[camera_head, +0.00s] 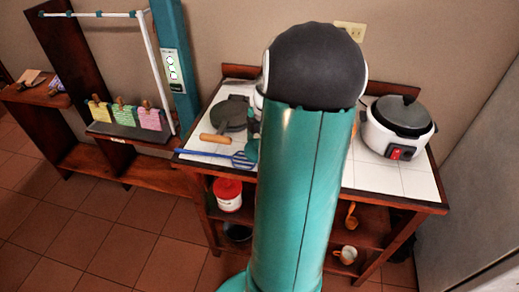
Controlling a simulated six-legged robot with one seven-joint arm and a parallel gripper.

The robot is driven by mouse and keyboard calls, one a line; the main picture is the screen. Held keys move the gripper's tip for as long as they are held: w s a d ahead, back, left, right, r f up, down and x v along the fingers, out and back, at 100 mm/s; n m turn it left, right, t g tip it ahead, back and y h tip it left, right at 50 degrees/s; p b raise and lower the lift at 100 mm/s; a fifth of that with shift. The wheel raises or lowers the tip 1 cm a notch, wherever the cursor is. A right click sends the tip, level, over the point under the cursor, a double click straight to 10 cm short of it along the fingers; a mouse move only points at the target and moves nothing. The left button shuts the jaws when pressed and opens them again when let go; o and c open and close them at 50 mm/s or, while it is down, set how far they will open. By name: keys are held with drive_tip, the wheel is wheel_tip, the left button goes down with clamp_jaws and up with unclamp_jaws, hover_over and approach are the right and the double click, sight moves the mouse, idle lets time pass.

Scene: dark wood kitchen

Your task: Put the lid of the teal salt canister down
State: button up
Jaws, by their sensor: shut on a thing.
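A large teal arm link of mine with a dark rounded joint on top fills the middle of the view and hides the centre of the tiled counter (388,178). My gripper is not visible, and neither is any lid. A small teal sliver (252,150) shows at the left edge of my arm, on the counter; I cannot tell whether it belongs to the salt canister. No other part of a teal canister can be made out.
A rice cooker (397,130) stands on the counter's right. A dark pan (230,112) with a wooden handle and a blue slotted utensil (205,154) lie left. A red-lidded tub (228,195) and a mug (345,255) are on shelves below.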

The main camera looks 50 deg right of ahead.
drive_tip(key=shift+f, duration=1.3)
drive_tip(key=shift+f, duration=0.25)
drive_tip(key=o, duration=0.7)
drive_tip(key=r, duration=0.4)
drive_tip(key=d+r, duration=0.1)
drive_tip(key=r, duration=0.7)
drive_tip(key=shift+s+d+r, duration=0.2)
drive_tip(key=shift+s+d, duration=0.05)
drive_tip(key=shift+s, duration=0.15)
